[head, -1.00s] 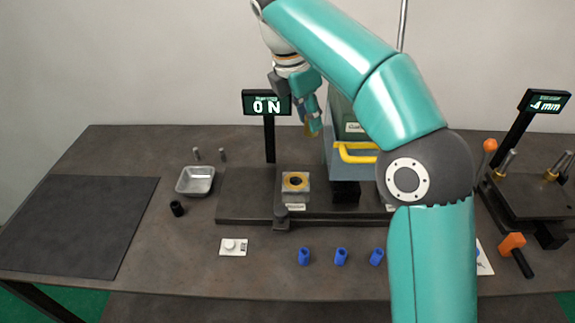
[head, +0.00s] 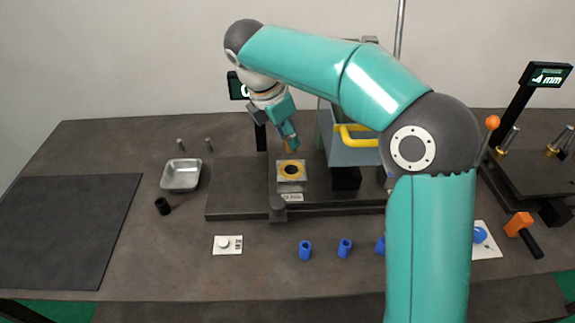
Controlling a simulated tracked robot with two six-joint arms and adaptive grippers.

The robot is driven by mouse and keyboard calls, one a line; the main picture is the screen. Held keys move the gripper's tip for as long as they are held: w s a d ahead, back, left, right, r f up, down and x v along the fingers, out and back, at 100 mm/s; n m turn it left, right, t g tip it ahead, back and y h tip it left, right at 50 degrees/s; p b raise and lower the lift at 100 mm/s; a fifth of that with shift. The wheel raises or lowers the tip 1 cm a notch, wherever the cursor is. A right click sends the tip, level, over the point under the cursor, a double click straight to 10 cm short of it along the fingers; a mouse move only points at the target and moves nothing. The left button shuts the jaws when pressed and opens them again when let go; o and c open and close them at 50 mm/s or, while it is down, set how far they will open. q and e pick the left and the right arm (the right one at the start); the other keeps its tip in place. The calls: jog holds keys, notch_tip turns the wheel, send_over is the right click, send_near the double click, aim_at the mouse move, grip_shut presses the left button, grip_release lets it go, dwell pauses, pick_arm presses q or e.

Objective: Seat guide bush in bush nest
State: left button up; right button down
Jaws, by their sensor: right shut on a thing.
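The bush nest (head: 291,180) is a small grey block with a yellow ring around a dark opening on top. It stands on the dark fixture plate in the middle of the table. My right gripper (head: 291,141) is above and just behind the nest, tilted, pointing down. It is shut on a small brass-coloured piece (head: 287,147), most likely the guide bush, mostly hidden by the fingers. The piece appears above the ring; I cannot tell the exact gap. My left gripper is not in view.
A blue-grey housing with a yellow handle (head: 357,128) stands right of the nest. A dark post (head: 277,208) stands in front. A metal tray (head: 181,174), black cylinder (head: 162,206) and several blue pieces (head: 305,250) lie around. The dark mat (head: 65,230) is clear.

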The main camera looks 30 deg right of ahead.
notch_tip(320, 180, down, 8)
jog(key=shift+r, duration=0.1)
dwell(0.4)
jog(key=shift+b, duration=0.3)
jog(key=c, duration=0.9)
grip_release()
jog(key=p+v, duration=0.1)
jog(key=v, duration=1.1)
jog(key=shift+r+p, duration=0.15)
jog(key=shift+p, duration=0.2)
